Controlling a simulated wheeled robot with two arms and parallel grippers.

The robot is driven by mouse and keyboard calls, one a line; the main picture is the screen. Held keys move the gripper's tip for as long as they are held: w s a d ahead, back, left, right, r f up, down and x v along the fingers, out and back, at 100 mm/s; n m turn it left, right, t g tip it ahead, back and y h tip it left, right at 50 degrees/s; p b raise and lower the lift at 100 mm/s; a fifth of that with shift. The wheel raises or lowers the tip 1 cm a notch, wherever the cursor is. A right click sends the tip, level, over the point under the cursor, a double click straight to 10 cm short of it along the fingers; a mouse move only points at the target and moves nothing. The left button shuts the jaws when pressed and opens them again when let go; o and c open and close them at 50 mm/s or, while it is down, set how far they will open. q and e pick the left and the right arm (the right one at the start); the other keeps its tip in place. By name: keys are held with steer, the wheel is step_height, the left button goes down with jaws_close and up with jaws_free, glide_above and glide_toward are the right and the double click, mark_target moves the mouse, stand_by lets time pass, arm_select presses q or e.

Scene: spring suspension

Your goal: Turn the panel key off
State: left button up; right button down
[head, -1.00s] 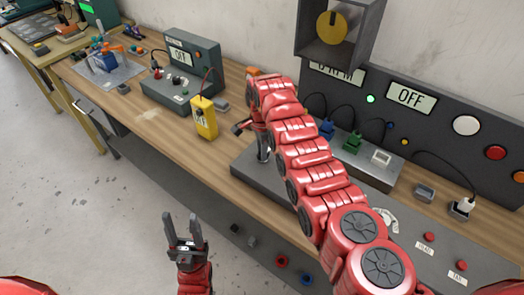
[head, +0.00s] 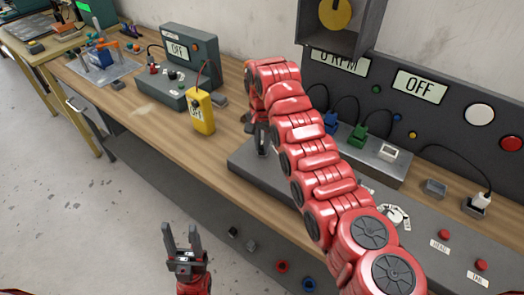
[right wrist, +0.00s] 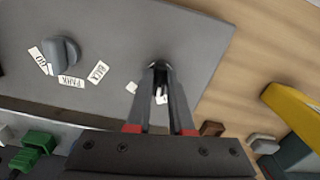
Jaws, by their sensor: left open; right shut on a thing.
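The panel key (right wrist: 158,69) sits on the grey sloped panel (right wrist: 200,28), mostly hidden between my fingers. My right gripper (right wrist: 158,88) is shut on it. In the head view my right gripper (head: 262,148) is at the left end of the panel (head: 240,158), and my red arm hides much of the panel. White labels beside the key are partly covered by the fingers. The green lamp (head: 376,89) on the back board looks dark. My left gripper (head: 181,232) is open and empty, in front of the bench.
A grey knob (right wrist: 66,54) with GO, PARK and BACK labels stands near the key. Blue (head: 330,123) and green (head: 358,133) plugs are behind my arm.

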steer(key=shift+d+n+b, duration=0.1)
steer(key=shift+n+b, duration=1.25)
steer(key=shift+n, duration=0.75)
steer(key=c, duration=0.8)
jaws_free()
